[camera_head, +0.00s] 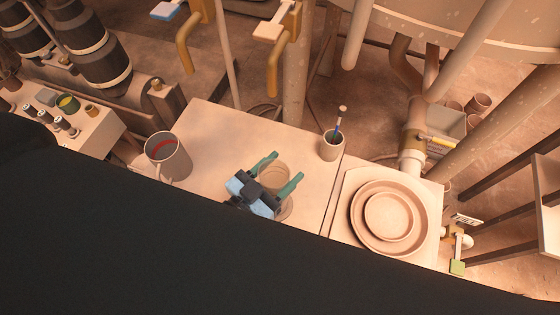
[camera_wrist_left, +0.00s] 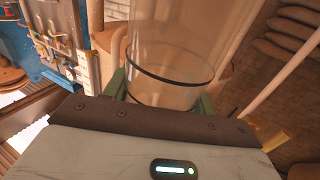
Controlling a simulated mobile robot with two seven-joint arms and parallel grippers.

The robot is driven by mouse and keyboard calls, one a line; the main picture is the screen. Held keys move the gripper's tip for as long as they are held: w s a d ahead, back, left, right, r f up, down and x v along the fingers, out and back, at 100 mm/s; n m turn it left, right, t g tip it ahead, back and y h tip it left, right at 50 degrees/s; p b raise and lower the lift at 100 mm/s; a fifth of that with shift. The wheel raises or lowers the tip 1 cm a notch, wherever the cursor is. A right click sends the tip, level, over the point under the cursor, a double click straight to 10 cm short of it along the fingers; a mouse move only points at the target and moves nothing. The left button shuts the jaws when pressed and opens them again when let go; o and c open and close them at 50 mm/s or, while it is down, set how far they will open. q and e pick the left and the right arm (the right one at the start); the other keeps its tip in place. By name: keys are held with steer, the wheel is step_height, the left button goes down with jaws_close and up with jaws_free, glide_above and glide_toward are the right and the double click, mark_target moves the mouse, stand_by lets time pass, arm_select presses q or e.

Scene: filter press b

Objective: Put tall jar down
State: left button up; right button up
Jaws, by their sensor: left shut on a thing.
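The tall jar (camera_head: 274,174) is clear, see-through glass. In the head view it stands out only faintly, between the green fingers of my left gripper (camera_head: 276,172), over the middle table. In the left wrist view the jar (camera_wrist_left: 172,55) rises upward, with a dark ring around it. The green fingertips of my left gripper (camera_wrist_left: 162,95) sit on either side of it, shut on it. I cannot tell whether the jar's base touches the table (camera_head: 215,135). My right gripper is not in view.
A mug (camera_head: 168,157) with red inside stands at the table's left. A small cup (camera_head: 331,148) holding a brush stands at the right back. Stacked round dishes (camera_head: 389,216) fill the right tabletop. The table's back left is clear. Pipes rise behind.

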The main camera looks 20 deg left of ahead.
arm_select(q)
steer(key=w+a+f+b, duration=0.2)
steer(key=w, duration=0.5)
steer(key=w+a+f+b, duration=0.1)
steer(key=w+a+f, duration=0.2)
steer(key=w, duration=0.5)
steer(key=shift+a+b, duration=0.25)
steer(key=shift+b, duration=0.15)
steer(key=o, duration=1.5)
steer(key=shift+f, duration=0.15)
